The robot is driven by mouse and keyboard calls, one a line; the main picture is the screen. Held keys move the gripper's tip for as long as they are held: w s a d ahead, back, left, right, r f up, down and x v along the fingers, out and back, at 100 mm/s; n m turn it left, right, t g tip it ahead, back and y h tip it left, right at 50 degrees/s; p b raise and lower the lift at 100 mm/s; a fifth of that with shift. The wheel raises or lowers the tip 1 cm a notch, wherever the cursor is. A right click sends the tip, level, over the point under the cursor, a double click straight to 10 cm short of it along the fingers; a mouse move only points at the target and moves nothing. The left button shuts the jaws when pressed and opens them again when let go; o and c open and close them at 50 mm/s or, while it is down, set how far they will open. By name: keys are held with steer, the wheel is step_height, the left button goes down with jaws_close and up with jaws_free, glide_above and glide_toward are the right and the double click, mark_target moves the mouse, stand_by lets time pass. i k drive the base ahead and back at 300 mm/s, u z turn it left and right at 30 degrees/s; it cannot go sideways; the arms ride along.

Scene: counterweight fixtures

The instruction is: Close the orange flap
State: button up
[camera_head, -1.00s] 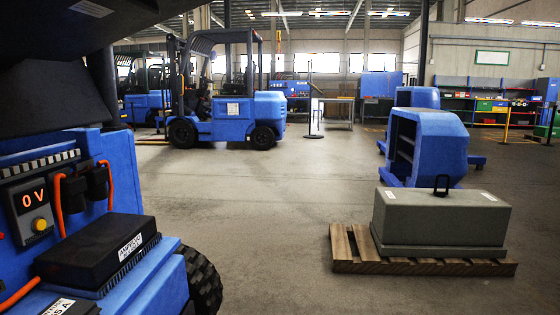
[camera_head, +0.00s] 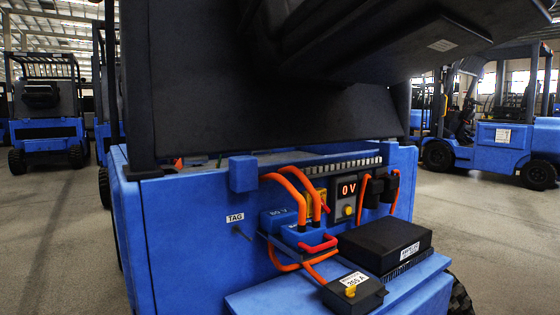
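I cannot make out a clear orange flap. A blue truck body (camera_head: 185,235) fills the middle, with a dark raised panel (camera_head: 270,85) above its open bay. Orange cables (camera_head: 290,187) run into a blue connector block labelled 80 V (camera_head: 277,222). A red handle (camera_head: 318,245) sits on a blue plug in front of it. A display reading 0 V (camera_head: 347,189) is to the right. A small orange bit (camera_head: 178,163) shows at the bay's left rim, mostly hidden. My gripper is not in view.
A black box (camera_head: 385,243) and a smaller dark box labelled 255 A (camera_head: 353,290) rest on the truck's blue ledge (camera_head: 420,285). Other blue forklifts stand at the back left (camera_head: 45,110) and right (camera_head: 500,135). Grey floor (camera_head: 40,235) is open at left.

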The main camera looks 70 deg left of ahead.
mark_target(180, 166)
steer(key=u, duration=0.9)
steer(key=i, duration=3.2)
steer(key=u, duration=3.65)
